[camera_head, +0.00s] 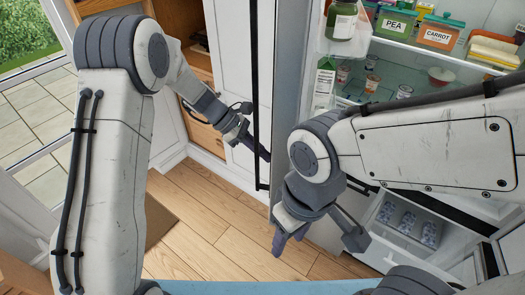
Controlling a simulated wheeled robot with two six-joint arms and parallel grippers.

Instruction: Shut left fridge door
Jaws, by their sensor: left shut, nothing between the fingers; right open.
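The left fridge door (230,60) stands open to the left of the fridge interior. Its white front carries a long black vertical handle (254,60), and its grey edge (287,70) borders the lit interior. My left gripper (264,154) is shut and empty, its tip at the lower part of the handle; whether it touches the handle or the door is unclear. My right gripper (318,242) is open and empty, low in front of the fridge, its fingers pointing down above the floor. My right arm hides part of the shelves and lower fridge.
The fridge shelves hold a jar (341,20), PEA (396,22) and CARROT (438,36) containers, a carton (324,84) and small cups. A lower drawer (400,225) holds several packs. Wooden floor (215,225) lies clear below; wooden cabinets and a glass door are left.

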